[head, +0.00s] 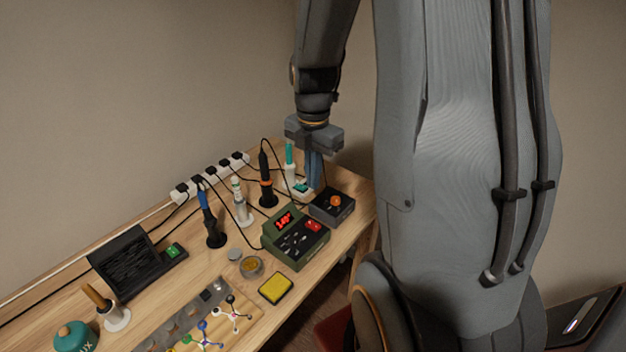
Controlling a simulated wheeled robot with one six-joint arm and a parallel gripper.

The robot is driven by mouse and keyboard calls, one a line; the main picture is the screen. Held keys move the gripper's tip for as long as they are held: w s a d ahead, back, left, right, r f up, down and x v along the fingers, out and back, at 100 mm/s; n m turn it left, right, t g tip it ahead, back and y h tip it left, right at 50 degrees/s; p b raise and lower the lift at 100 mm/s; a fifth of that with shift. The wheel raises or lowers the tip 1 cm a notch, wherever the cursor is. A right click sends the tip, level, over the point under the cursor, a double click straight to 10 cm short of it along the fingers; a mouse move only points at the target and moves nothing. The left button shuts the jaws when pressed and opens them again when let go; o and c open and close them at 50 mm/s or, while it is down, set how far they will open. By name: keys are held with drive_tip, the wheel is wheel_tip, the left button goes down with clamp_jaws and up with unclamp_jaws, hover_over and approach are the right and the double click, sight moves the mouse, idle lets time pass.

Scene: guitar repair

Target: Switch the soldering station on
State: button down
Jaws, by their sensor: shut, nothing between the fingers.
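A dark green box with a lit red display (295,238), which looks like the soldering station, stands on the wooden bench. It has a red switch (313,226) on its top right and several small light marks on its face. My gripper (314,184) points down at the back right of the bench, with its fingers shut and empty. It is behind and to the right of the green box, over or just behind a small dark box with an orange knob (334,201). I cannot tell whether the fingertips touch anything.
Soldering irons stand upright in holders, one with a blue handle (205,206) and one black and orange (265,177). Cables run to a white power strip (180,192) at the back. A yellow sponge (276,288) and a round tin (251,267) lie in front.

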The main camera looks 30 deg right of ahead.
drive_tip(key=s+a+m+b, duration=0.1)
drive_tip(key=s+a+m, duration=0.1)
drive_tip(key=a+m, duration=0.2)
drive_tip(key=s+a+m+t+b, duration=0.1)
drive_tip(key=a+m, duration=0.3)
drive_tip(key=m, duration=0.6)
drive_tip(key=s+a+m+b, duration=0.1)
drive_tip(key=s+a+m, duration=0.2)
drive_tip(key=m, duration=0.5)
drive_tip(key=shift+s+a+f, duration=0.25)
drive_tip(key=shift+s+a, duration=0.15)
drive_tip(key=shift+a, duration=0.25)
drive_tip(key=shift+d, duration=0.1)
